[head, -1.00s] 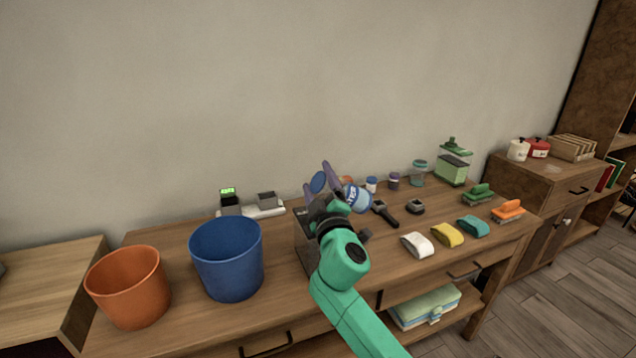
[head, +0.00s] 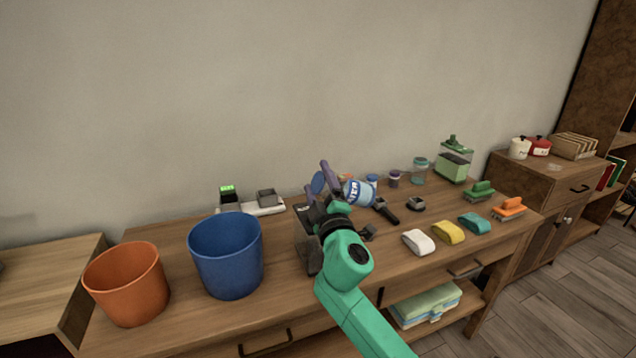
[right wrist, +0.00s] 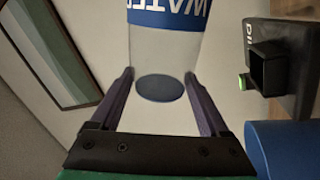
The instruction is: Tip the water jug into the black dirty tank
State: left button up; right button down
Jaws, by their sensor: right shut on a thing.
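My right gripper (head: 318,186) is shut on the water jug (head: 360,193), a clear jug with a blue WATER label. The jug lies tipped over on its side above the table, its label end to the right and a blue disc between the fingers. In the right wrist view the jug (right wrist: 165,50) sits between the two dark fingers (right wrist: 163,105). The black dirty tank (head: 309,258) is partly hidden behind my right arm. It shows at the right edge of the wrist view (right wrist: 297,70), apart from the jug. I see no water flowing. My left gripper is not in view.
A blue bucket (head: 228,265) and an orange bucket (head: 127,290) stand left of the tank. Sponges, including a yellow one (head: 448,232), and brushes lie to the right. Small jars and a green-lidded container (head: 454,165) stand along the back.

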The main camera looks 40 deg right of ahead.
dwell(0.4)
jog(key=shift+f+n, duration=0.3)
jog(key=shift+n, duration=0.2)
jog(key=shift+f+n+y+b, duration=0.3)
jog(key=shift+n+b, duration=0.2)
jog(key=shift+b, duration=0.05)
jog(key=shift+f+n+t, duration=0.3)
jog(key=shift+n+t, duration=0.1)
jog(key=shift+n, duration=0.1)
jog(key=shift+b, duration=0.3)
jog(key=shift+f+n+y, duration=0.3)
jog(key=shift+f+n, duration=0.1)
jog(key=shift+n, duration=0.2)
jog(key=shift+b, duration=0.3)
